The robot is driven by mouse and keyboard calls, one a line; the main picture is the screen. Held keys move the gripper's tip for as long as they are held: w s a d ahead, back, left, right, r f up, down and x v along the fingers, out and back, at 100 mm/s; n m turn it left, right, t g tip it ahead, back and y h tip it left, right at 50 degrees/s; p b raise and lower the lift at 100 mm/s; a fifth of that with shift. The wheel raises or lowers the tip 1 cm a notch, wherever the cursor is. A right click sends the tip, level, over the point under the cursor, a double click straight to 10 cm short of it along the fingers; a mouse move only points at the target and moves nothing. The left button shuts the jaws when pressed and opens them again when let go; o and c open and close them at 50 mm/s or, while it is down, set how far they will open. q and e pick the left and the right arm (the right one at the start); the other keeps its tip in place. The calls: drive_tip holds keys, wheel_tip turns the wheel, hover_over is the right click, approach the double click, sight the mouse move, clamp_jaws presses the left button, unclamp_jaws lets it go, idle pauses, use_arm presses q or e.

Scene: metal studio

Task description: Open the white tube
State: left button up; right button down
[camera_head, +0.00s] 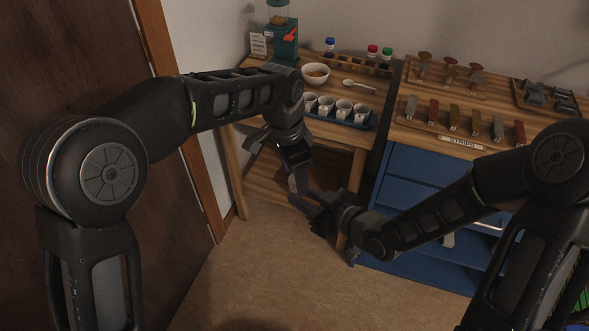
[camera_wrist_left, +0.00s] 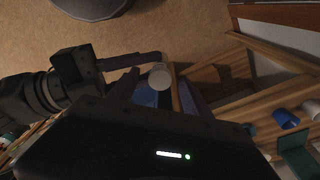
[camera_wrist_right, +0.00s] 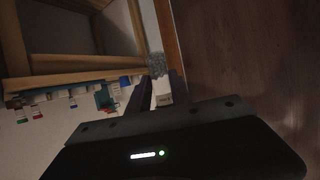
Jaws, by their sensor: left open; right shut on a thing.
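The white tube (camera_head: 292,183) shows small and partly covered between my two grippers, in front of the left table. In the left wrist view its round white end (camera_wrist_left: 160,77) faces the camera. My right gripper (camera_head: 299,194) is shut on the tube; in the right wrist view a pale part of the tube (camera_wrist_right: 162,99) shows between its fingers. My left gripper (camera_head: 297,174) points down from above. Its open fingers stand on either side of the white end in the left wrist view; I cannot tell whether they touch it.
The wooden table (camera_head: 262,167) holds a bowl (camera_head: 315,74), a spoon (camera_head: 358,85), a tray of cups (camera_head: 340,117) and a rack with several colour-capped tubes. A blue cabinet (camera_head: 408,165) with stamps on top stands right. A brown door (camera_head: 60,60) is left. The floor in front is clear.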

use_arm(q)
drive_tip(key=shift+c, duration=0.4)
clamp_jaws()
drive_tip(key=shift+r, duration=0.25)
idle(1.1)
drive_tip(key=shift+r, duration=0.9)
drive_tip(key=shift+r, duration=2.05)
